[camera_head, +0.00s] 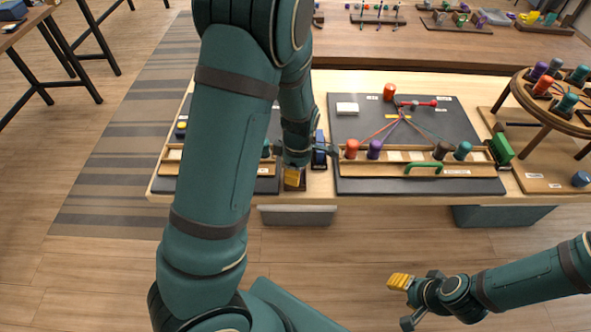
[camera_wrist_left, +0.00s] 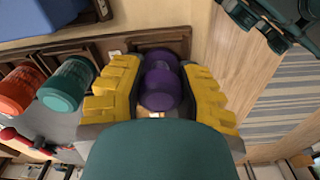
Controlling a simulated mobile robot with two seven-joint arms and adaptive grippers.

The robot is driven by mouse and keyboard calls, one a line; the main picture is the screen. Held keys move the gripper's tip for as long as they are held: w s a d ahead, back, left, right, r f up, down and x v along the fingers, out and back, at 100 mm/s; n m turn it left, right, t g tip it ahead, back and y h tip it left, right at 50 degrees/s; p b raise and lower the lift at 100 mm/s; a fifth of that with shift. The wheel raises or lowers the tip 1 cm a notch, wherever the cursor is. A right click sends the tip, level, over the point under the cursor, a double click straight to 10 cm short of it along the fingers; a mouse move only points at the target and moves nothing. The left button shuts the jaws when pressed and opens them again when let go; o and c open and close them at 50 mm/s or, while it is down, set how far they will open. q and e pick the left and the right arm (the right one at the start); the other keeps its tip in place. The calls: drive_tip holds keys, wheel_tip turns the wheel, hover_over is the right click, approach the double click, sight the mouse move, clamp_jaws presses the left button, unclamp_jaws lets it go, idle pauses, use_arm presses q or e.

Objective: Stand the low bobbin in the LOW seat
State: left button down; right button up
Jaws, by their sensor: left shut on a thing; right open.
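My left gripper (camera_wrist_left: 160,100) is shut on a purple bobbin (camera_wrist_left: 160,78), one yellow finger on each side. In the head view this gripper (camera_head: 293,178) is between the two dark boards near the table's front edge, mostly hidden by my arm. A dark brown wooden piece (camera_wrist_left: 115,48) lies just behind the held bobbin in the wrist view; I cannot tell whether they touch. No seat label reads clearly as LOW. My right gripper (camera_head: 405,302) is open and empty, in front of the table at the lower right.
A teal bobbin (camera_wrist_left: 66,85) and an orange one (camera_wrist_left: 20,90) stand beside the left gripper. The right board (camera_head: 350,120) carries a wooden rack (camera_head: 380,169) with several bobbins and cords. A blue object (camera_head: 320,150) stands close to the left gripper. A round braiding stand (camera_head: 545,115) is at right.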

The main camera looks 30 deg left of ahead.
use_arm(q)
drive_tip(key=c, duration=0.7)
unclamp_jaws()
drive_tip(key=r, duration=1.2)
drive_tip(key=shift+d, duration=0.3)
